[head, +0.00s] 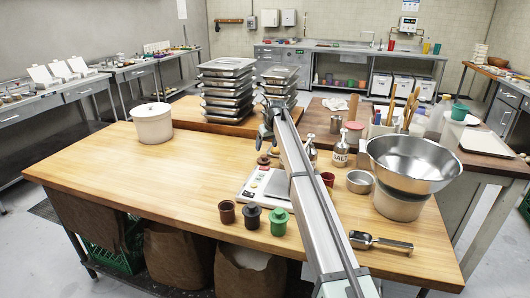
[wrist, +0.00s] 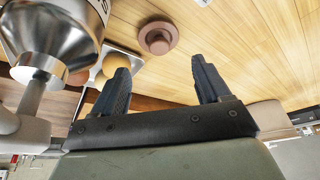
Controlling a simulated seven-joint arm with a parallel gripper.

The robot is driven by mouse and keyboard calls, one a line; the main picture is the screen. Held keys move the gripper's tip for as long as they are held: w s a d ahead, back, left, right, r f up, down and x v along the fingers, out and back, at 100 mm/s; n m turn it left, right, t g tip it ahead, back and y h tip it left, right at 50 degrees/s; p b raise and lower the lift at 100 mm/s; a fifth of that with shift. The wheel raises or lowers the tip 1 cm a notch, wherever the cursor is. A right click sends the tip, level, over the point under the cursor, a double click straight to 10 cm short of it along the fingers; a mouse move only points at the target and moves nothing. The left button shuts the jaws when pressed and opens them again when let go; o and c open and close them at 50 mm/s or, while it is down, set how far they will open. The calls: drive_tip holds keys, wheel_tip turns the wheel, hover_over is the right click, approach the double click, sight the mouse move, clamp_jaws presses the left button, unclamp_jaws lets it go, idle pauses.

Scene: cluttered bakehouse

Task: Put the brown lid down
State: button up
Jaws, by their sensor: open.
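The brown lid (wrist: 157,38) is a round, flat-rimmed disc with a raised knob. It lies knob up on bare wooden table in the wrist view, beyond my fingertips. In the head view the small reddish-brown lid (head: 263,160) lies just behind the scale, below my gripper (head: 267,133). In the wrist view my gripper (wrist: 160,78) has its two dark fingers wide apart, with nothing between them. The lid appears apart from the fingers. My arm hides part of the table right of the lid in the head view.
The scale (head: 251,193) is close in front of the lid. A metal shaker (wrist: 55,35) stands close beside my gripper. Brown, black and green cups (head: 278,221) stand near the front edge. A white tub (head: 152,124) stands far left; the table between is clear.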

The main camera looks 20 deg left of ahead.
drive_tip(key=shift+v, duration=1.85)
drive_tip(key=shift+a, duration=0.15)
